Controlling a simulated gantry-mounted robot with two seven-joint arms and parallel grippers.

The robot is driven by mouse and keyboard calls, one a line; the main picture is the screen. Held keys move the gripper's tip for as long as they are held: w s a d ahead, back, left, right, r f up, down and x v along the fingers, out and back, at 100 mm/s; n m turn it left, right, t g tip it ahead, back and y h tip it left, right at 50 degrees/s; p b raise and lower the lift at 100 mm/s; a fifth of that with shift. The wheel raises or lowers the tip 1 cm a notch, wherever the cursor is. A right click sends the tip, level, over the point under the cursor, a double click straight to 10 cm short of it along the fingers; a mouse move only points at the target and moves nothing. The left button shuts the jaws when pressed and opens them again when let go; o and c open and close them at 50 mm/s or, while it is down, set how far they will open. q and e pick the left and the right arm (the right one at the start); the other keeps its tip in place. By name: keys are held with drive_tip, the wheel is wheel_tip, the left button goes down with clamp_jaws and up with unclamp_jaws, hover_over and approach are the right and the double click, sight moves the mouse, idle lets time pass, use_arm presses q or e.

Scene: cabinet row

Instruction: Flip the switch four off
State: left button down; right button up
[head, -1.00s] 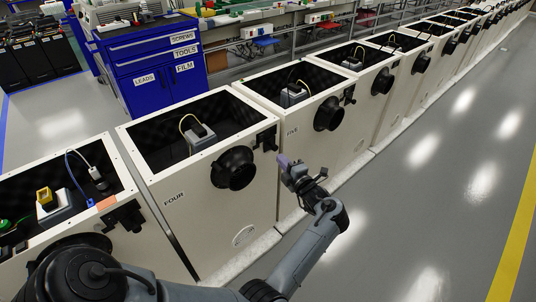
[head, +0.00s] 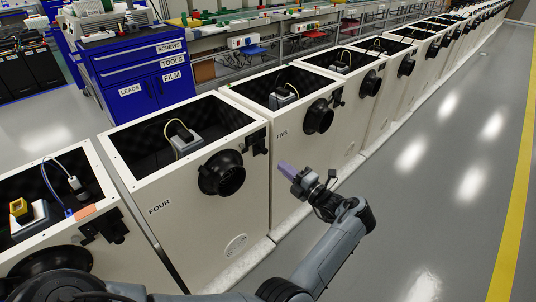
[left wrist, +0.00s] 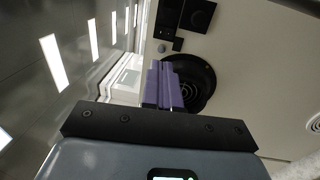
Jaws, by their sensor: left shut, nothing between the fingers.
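The cabinet labelled FOUR (head: 200,215) is a white open-topped box with a round black port (head: 221,173) on its front. The small black switch fixture (head: 255,141) sits at the upper right of that front; its on or off position is too small to tell. My left gripper (head: 287,169) has purple fingers and is shut and empty. It is in front of the row near the edge between FOUR and FIVE, apart from the fixture. In the left wrist view, the purple fingers (left wrist: 163,85) overlap a round black port (left wrist: 200,82), with black fixtures above. My right gripper is not in view.
Cabinet FIVE (head: 290,150) stands to the right, with more cabinets in a row behind it. Another cabinet (head: 95,235) stands at the lower left. A blue tool cabinet (head: 145,75) is behind. The grey floor (head: 430,200) to the right is clear.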

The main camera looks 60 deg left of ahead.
sight(250, 140)
use_arm(q)
drive_tip(key=a, duration=0.4)
drive_tip(key=s+a+r+b, duration=0.1)
drive_tip(key=a, duration=0.3)
drive_tip(key=s+a+b, duration=0.1)
drive_tip(key=a, duration=0.3)
drive_tip(key=shift+a+r, duration=0.2)
drive_tip(key=shift+s+a+r, duration=0.1)
drive_tip(key=shift+a+r, duration=0.05)
drive_tip(key=shift+a, duration=0.45)
